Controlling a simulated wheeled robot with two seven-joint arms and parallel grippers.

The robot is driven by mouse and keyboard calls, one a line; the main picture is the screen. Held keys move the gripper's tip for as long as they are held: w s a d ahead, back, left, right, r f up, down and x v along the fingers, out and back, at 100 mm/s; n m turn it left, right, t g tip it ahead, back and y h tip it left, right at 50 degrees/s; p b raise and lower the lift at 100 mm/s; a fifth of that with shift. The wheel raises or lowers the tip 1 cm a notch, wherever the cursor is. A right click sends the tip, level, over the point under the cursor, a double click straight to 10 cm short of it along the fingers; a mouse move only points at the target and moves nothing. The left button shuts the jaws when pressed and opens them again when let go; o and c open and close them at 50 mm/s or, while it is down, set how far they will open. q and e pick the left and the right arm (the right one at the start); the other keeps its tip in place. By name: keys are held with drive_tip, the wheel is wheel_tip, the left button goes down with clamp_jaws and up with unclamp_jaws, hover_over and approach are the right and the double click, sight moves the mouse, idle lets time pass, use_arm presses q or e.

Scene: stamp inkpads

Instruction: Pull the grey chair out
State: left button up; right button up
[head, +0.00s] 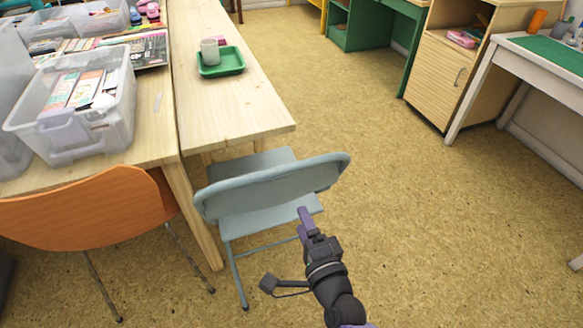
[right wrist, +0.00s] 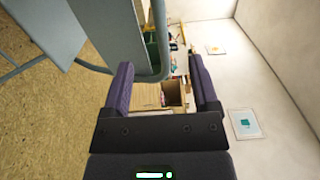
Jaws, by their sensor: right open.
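The grey chair (head: 272,187) is a blue-grey folding chair standing at the front end of the wooden table, its seat partly under the tabletop. My right gripper (head: 303,222) is open, just below the right half of the backrest in the head view. In the right wrist view, the chair's backrest (right wrist: 115,25) fills the upper left. Its rounded edge shows between the two open fingers of my right gripper (right wrist: 160,68), nearer the left finger. I cannot tell whether it touches. My left gripper is not in view.
An orange chair (head: 85,208) stands close on the left. The wooden table (head: 238,105) holds a green tray (head: 221,65) with a cup. A clear plastic bin (head: 75,105) is on the left table. The floor (head: 420,220) right of the grey chair is clear.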

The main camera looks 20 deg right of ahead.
sight(280, 175)
drive_tip(key=w+b, duration=0.1)
drive_tip(key=w, duration=0.4)
drive_tip(key=w+b, duration=0.2)
drive_tip(key=w, duration=0.3)
drive_tip(key=w+b, duration=0.2)
drive_tip(key=w, duration=0.3)
drive_tip(key=shift+a+f, duration=0.25)
drive_tip(key=shift+a, duration=0.05)
drive_tip(key=shift+w+r, duration=0.1)
drive_tip(key=shift+w, duration=0.15)
drive_tip(key=shift+r, duration=0.1)
drive_tip(key=shift+c, duration=1.6)
clamp_jaws()
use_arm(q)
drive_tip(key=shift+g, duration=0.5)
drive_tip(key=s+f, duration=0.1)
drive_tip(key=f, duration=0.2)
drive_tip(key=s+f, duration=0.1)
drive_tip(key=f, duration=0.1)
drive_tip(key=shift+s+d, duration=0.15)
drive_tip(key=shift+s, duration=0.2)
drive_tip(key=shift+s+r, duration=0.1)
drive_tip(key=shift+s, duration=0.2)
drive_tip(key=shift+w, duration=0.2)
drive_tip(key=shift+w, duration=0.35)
